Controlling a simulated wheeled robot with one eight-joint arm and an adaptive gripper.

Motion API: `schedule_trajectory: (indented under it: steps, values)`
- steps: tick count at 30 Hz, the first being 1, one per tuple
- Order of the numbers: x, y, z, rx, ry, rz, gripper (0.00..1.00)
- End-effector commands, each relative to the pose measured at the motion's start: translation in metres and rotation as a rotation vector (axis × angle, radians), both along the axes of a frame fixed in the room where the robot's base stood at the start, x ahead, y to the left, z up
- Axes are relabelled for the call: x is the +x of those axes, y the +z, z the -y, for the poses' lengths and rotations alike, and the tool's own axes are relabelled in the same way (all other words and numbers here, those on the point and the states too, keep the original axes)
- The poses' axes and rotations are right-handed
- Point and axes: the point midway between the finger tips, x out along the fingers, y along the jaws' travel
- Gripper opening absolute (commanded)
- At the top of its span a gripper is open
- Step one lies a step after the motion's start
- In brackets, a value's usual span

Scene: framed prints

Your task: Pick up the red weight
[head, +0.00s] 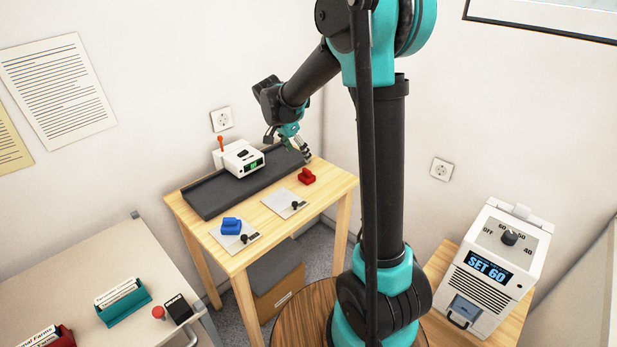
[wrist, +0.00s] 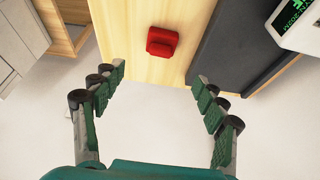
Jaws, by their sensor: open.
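The red weight (head: 307,176) is a small stepped block. It lies on the right part of the light wooden table (head: 338,186), in front of the dark grey mat. In the wrist view the red weight (wrist: 162,42) sits near the top middle, on bare wood close to the table edge. My gripper (head: 295,146) is above the table's far right end, behind the weight in the head view. In the wrist view my gripper (wrist: 161,82) is open and empty. Its two fingers are spread wide, and the weight lies beyond the tips, between their lines and untouched.
A white device (head: 240,158) with a green display stands on the dark mat (head: 205,197). A blue weight (head: 231,226) sits on a grey plate at the table's front left. A second plate (head: 284,203) lies between the weights. A wall is behind the table.

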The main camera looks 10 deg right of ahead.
Motion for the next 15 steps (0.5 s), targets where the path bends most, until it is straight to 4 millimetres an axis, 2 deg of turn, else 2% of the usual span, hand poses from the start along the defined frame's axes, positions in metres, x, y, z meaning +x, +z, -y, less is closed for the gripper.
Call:
schedule_trajectory:
  steps: [3, 7, 15]
  values:
    - [0.005, -0.023, 0.008, 0.0, -0.001, 0.0, 0.72]
    - [0.009, -0.042, 0.015, 0.001, -0.001, -0.001, 0.72]
    - [0.013, -0.06, 0.021, 0.001, 0.001, -0.001, 0.72]
